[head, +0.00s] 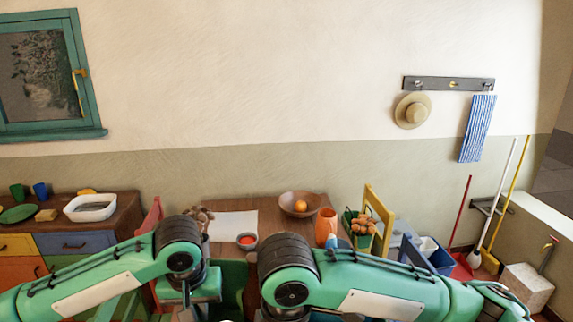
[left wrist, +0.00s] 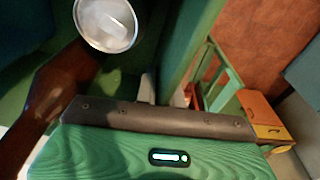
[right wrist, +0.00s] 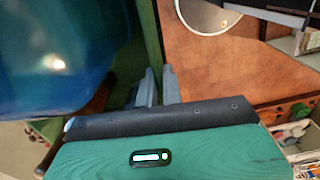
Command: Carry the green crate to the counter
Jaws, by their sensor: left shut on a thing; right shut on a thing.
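The green crate (head: 232,282) shows in the head view between my two forearms, in front of the wooden table, largely hidden by my arms. My left gripper (left wrist: 148,92) is shut on the crate's green wall (left wrist: 188,45). My right gripper (right wrist: 158,88) is shut on the opposite side, where the green wall (right wrist: 147,35) runs between its fingers. In the left wrist view a round pale-topped thing (left wrist: 106,22) and a brown thing (left wrist: 60,90) are inside the crate. A large blue thing (right wrist: 60,60) fills the left of the right wrist view.
A wooden-topped counter (head: 128,218) with coloured drawers stands at left, holding a white basin (head: 90,207), cups and a green plate. The table (head: 270,228) carries a bowl (head: 300,204), a red-filled bowl (head: 247,241) and an orange vase (head: 326,226). A yellow chair (head: 378,215) stands right.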

